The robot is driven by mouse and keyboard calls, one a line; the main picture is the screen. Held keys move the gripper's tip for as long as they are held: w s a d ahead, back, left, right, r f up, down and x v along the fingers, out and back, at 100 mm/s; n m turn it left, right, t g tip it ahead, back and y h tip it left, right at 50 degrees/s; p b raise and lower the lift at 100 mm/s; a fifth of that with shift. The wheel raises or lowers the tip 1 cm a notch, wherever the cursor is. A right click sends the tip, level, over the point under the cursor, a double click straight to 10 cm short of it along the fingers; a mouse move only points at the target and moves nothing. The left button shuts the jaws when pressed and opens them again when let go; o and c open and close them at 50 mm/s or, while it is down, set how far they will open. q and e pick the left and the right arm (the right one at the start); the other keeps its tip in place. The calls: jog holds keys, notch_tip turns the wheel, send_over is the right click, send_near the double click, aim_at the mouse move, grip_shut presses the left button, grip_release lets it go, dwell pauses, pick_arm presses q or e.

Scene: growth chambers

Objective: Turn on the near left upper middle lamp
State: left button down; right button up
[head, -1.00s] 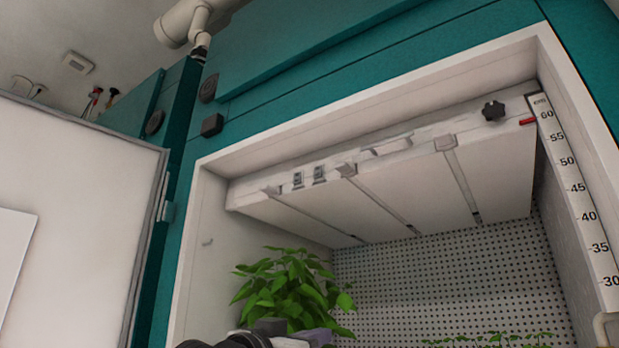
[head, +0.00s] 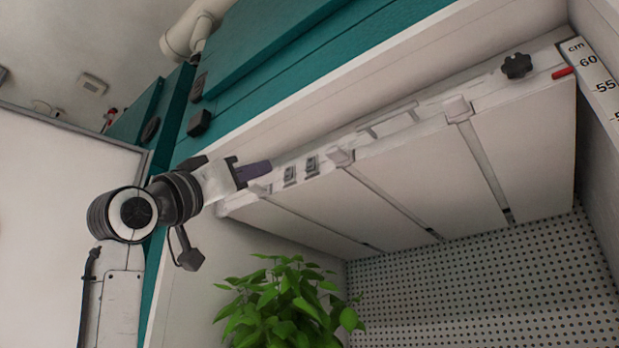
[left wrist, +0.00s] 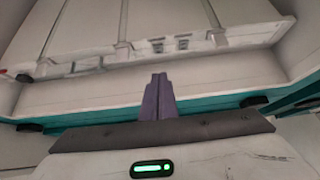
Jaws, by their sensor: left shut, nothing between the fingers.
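A white lamp panel (head: 500,165) hangs tilted under the ceiling of the open chamber. Two small dark rocker switches, a left one (head: 290,175) and a right one (head: 312,165), sit on its front edge; both also show in the left wrist view, at the far side of the chamber's front frame (left wrist: 158,46) (left wrist: 183,44). I cannot tell their positions. My left gripper (head: 258,170) is shut and empty, its purple-grey fingertips left of the switches and, it seems, apart from them. The shut fingers also show in the left wrist view (left wrist: 158,97). My right gripper is not in view.
A black knob (head: 517,66) and a red pointer (head: 562,72) by a centimetre scale (head: 592,70) are at the panel's right end. A leafy plant (head: 285,305) stands below. The white open door (head: 60,190) is on the left.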

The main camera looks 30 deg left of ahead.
pick_arm(q)
jog(key=p, duration=0.5)
send_near(310, 165)
notch_tip(310, 165, up, 5)
jog(key=w, duration=0.2)
jog(key=w+f+p, duration=0.1)
jog(key=w, duration=0.1)
jog(key=shift+w+f, duration=0.1)
jog(key=shift+f, duration=0.1)
jog(key=shift+d, duration=0.1)
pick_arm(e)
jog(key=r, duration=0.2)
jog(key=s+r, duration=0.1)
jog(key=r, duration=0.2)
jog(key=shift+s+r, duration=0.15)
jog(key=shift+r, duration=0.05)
pick_arm(q)
jog(key=shift+f, duration=0.1)
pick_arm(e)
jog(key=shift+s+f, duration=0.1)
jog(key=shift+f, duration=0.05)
